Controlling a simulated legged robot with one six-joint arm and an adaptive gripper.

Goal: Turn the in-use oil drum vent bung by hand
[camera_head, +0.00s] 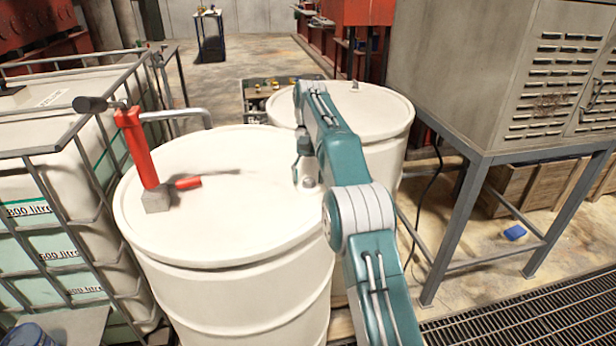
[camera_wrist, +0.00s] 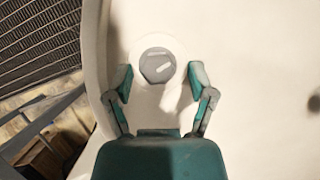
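The front white oil drum (camera_head: 255,215) stands upright, with a red hand pump (camera_head: 137,150) on the left of its lid. The vent bung (camera_wrist: 157,65) is a round grey cap with light marks on top, set in the pale lid near the rim in the wrist view. My gripper (camera_wrist: 162,78) is open, with one finger on each side of the bung and visible gaps between. In the head view my gripper (camera_head: 307,170) points down at the right side of the lid. There my arm and gripper partly hide that area, and I cannot clearly make out the bung.
A second white drum (camera_head: 380,110) stands just behind. A caged white tank (camera_head: 60,200) is close on the left. A grey louvred cabinet on a metal stand (camera_head: 470,200) is at the right. Floor grating (camera_head: 530,315) lies at the front right.

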